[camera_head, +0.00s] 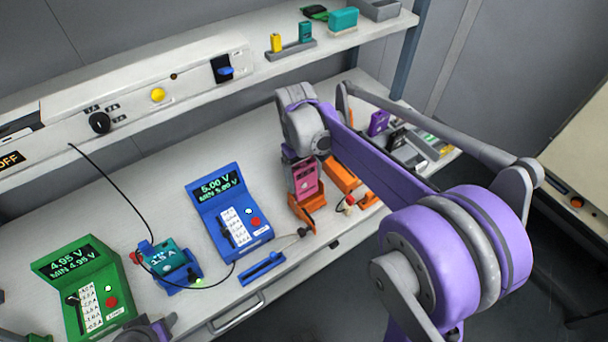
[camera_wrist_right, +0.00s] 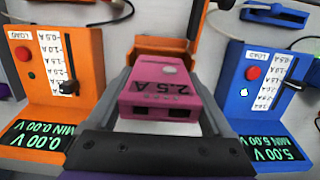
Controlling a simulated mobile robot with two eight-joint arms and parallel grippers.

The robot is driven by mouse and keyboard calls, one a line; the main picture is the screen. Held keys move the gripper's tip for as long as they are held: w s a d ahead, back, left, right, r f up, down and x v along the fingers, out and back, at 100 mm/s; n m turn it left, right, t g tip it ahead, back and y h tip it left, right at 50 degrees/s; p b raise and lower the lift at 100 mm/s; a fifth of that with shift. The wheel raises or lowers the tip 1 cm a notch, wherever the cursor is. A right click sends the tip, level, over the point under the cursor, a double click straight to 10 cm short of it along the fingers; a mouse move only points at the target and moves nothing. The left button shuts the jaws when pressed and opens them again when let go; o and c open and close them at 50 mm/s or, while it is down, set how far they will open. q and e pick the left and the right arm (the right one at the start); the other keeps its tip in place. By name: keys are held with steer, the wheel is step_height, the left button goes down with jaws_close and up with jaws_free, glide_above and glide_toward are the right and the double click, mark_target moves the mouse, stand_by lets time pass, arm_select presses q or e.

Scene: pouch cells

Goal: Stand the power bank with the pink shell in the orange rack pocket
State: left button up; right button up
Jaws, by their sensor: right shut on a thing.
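The pink-shelled power bank (camera_head: 305,182) is upright in my right gripper (camera_head: 303,160), directly over the orange rack pocket (camera_head: 312,203). The head view does not show clearly whether its lower end is inside the pocket or just above it. In the right wrist view the power bank (camera_wrist_right: 170,88) shows "2.5 A" and two ports at its near end. The fingers of my right gripper (camera_wrist_right: 165,108) are shut on its sides. Part of the orange rack (camera_wrist_right: 180,45) shows behind it there. A small part of my left arm shows at the bottom edge of the head view; its fingers are out of frame.
A blue load tester (camera_head: 230,210) stands left of the pocket. An orange tester (camera_wrist_right: 50,75) stands on the other side, partly behind my right arm. A teal power bank (camera_head: 165,255) sits in a blue holder. A green tester (camera_head: 80,290) stands far left. Cables cross the bench.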

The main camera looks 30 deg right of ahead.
arm_select(q)
steer(key=shift+s+f+b, duration=0.1)
steer(key=shift+f+b, duration=0.2)
steer(key=shift+f, duration=0.05)
arm_select(e)
steer(key=shift+f, duration=0.5)
steer(key=o, duration=1.2)
steer(key=shift+s, duration=0.1)
steer(key=shift+c, duration=0.2)
arm_select(q)
steer(key=shift+r+p, duration=0.4)
steer(key=shift+r, duration=0.1)
arm_select(e)
steer(key=r, duration=0.3)
steer(key=w+r, duration=0.1)
steer(key=r, duration=0.6)
steer(key=shift+w+r, duration=0.3)
steer(key=shift+r, duration=0.05)
steer(key=shift+a, duration=0.1)
